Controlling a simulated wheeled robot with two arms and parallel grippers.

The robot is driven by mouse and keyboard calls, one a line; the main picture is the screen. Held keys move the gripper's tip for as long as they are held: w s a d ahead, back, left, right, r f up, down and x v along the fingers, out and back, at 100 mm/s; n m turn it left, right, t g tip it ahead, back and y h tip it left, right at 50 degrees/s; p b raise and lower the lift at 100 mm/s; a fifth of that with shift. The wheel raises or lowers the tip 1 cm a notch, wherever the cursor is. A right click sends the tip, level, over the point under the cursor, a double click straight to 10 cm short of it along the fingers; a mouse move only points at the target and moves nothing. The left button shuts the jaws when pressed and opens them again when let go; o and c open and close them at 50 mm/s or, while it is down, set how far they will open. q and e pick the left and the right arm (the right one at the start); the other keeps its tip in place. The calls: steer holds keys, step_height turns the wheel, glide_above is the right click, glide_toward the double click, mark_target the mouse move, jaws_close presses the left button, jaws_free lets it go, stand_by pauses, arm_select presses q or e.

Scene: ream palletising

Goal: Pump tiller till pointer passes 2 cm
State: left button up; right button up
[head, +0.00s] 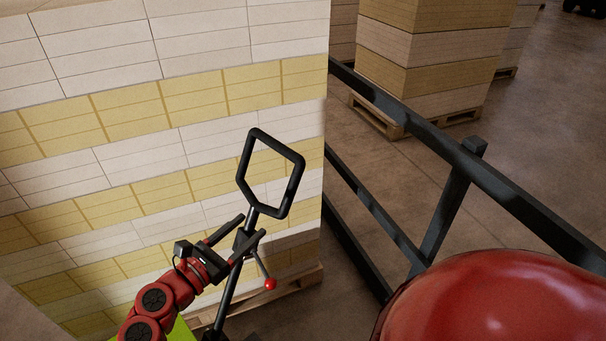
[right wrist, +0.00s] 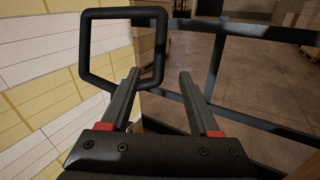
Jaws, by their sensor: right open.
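The pallet truck's black tiller has a four-sided loop handle (head: 270,172) on a dark shaft (head: 227,299), leaning up in front of the stacked reams. A small lever with a red ball (head: 270,284) sticks out beside the shaft. My right gripper (head: 253,225) is open just below the loop, and its fingers overlap the upper shaft in the head view. In the right wrist view, the loop (right wrist: 120,13) stands beyond the left finger, with its right side between the open fingertips (right wrist: 159,72). I cannot tell whether they touch. No pointer shows. My left gripper is out of view.
A tall stack of white and yellow reams (head: 160,140) stands on a wooden pallet (head: 300,283) close behind the tiller. A dark rail fence (head: 440,150) runs along the right. Beyond it another loaded pallet (head: 420,60) stands on open floor.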

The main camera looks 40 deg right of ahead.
mark_target(288, 192)
steer(key=p+x, duration=0.1)
steer(key=x, duration=0.4)
steer(key=p+x, duration=0.2)
steer(key=x, duration=0.3)
steer(key=p+x, duration=0.2)
steer(key=x, duration=0.3)
steer(key=shift+s+d+r, duration=0.1)
steer(key=shift+d+r, duration=0.2)
steer(key=shift+r, duration=0.05)
steer(key=shift+d+f+p, duration=0.1)
steer(key=shift+d+p, duration=0.2)
steer(key=shift+d, duration=0.05)
steer(key=shift+a, duration=0.1)
jaws_close()
